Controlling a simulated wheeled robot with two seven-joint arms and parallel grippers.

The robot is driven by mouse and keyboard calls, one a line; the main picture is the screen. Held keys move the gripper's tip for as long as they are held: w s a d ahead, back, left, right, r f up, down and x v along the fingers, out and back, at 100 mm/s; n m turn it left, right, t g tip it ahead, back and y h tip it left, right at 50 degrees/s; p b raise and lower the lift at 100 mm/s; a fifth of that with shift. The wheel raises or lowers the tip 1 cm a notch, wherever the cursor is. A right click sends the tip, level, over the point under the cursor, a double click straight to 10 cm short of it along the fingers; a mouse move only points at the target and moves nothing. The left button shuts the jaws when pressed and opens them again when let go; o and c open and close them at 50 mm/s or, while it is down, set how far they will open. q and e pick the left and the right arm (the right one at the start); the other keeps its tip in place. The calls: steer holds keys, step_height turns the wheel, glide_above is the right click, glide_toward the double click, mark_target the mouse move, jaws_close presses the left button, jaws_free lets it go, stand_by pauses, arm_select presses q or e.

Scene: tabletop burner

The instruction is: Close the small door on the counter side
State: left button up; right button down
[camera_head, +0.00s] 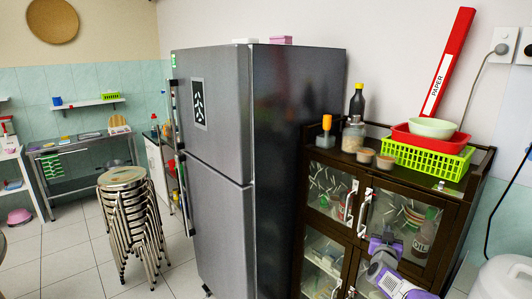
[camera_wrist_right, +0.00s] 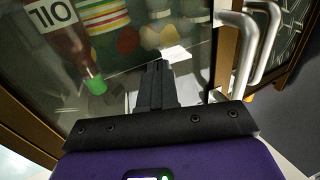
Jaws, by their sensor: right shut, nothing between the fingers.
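A dark brown cabinet (camera_head: 472,182) with glass doors stands right of the fridge. Its upper right door (camera_head: 432,205) has a pale bar handle (camera_head: 364,212); the upper left door (camera_head: 328,181) has a similar handle (camera_head: 350,200). I cannot tell exactly how far each door is open. My right gripper (camera_head: 388,236) is at the lower part of the upper right door, fingers shut and empty. In the right wrist view, the shut fingers (camera_wrist_right: 155,85) point at the door glass, with the handle (camera_wrist_right: 242,55) to their right. I cannot tell if they touch. My left gripper is out of view.
A green basket (camera_head: 428,158), red tray, bowl and bottles stand on the cabinet top. The grey fridge (camera_head: 220,150) stands close on the left. Stacked stools (camera_head: 130,215) stand farther left. A white rounded object (camera_head: 505,279) is at lower right. A bottle labelled OIL (camera_head: 425,238) shows behind the glass.

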steer(key=shift+w+d, duration=0.3)
steer(key=shift+w, duration=0.05)
stand_by(0.4)
steer(key=w+a+b+v, duration=0.1)
steer(key=a+b+v, duration=0.1)
steer(key=v, duration=0.6)
steer(key=shift+s+b, duration=0.3)
steer(key=shift+s, duration=0.1)
steer(key=shift+a+f, duration=0.1)
steer(key=s+a+f+n+g+y+p, duration=0.15)
steer(key=s+a+f, duration=0.25)
steer(key=f, duration=0.6)
steer(key=s+a+f+g+y, duration=0.3)
steer(key=s+a+f, duration=0.2)
steer(key=f, duration=0.5)
steer(key=s+a+f+n+g+y+p, duration=0.1)
steer(key=s+a+f+g+y, duration=0.25)
steer(key=f, duration=0.65)
steer(key=s+a+f+g+y, duration=0.1)
steer(key=s+a+f+g, duration=0.1)
steer(key=s, duration=0.7)
steer(key=s+a+f+g+y, duration=0.1)
steer(key=s+a+f+g, duration=0.2)
steer(key=s+a, duration=0.3)
steer(key=s+a+f+g+y+p, duration=0.1)
steer(key=s+a+f, duration=0.3)
steer(key=s, duration=0.9)
steer(key=shift+a+g+y, duration=0.5)
steer(key=shift+g, duration=0.4)
